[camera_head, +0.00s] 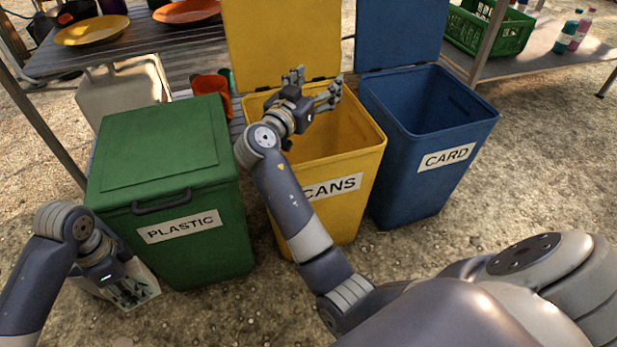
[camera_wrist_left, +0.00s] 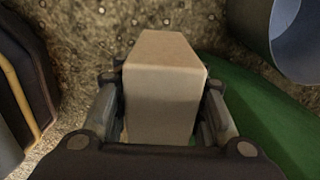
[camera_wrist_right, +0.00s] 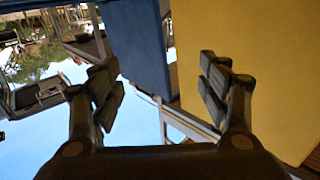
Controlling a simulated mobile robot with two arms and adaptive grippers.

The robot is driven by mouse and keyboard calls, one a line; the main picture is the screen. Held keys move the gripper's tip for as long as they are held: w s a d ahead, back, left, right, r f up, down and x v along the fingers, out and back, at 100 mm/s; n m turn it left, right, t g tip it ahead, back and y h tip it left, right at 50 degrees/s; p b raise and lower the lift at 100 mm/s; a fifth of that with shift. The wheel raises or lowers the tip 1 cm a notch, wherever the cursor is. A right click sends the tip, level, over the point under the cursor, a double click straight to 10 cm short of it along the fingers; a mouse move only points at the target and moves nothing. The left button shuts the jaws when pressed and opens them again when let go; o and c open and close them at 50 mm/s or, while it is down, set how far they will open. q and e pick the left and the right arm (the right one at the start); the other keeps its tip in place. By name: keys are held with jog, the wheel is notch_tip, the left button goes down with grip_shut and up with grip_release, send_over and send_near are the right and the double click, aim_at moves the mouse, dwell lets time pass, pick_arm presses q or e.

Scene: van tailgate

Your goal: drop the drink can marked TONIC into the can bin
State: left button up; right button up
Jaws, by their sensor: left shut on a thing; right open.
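The yellow can bin (camera_head: 365,165), labelled CANS, stands in the middle of the head view with its lid (camera_head: 262,40) raised. My right gripper (camera_head: 316,84) is above its opening, fingers spread and empty; the right wrist view (camera_wrist_right: 160,90) also shows nothing between them. I see no can marked TONIC in any view. The arm and front wall hide much of the bin's inside. My left gripper (camera_head: 112,283) is low beside the green bin, shut on a pale box-shaped carton (camera_wrist_left: 163,85), whose patterned side shows in the head view (camera_head: 140,291).
A green PLASTIC bin (camera_head: 160,150) with its lid down stands left of the yellow bin. A blue CARD bin (camera_head: 415,180) stands open at right. Behind are a slatted table with a yellow plate (camera_head: 91,30), an orange plate (camera_head: 186,11), and a green crate (camera_head: 488,30).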

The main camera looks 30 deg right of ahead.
notch_tip(320, 180, up, 6)
jog(key=shift+r, duration=0.25)
dwell(0.4)
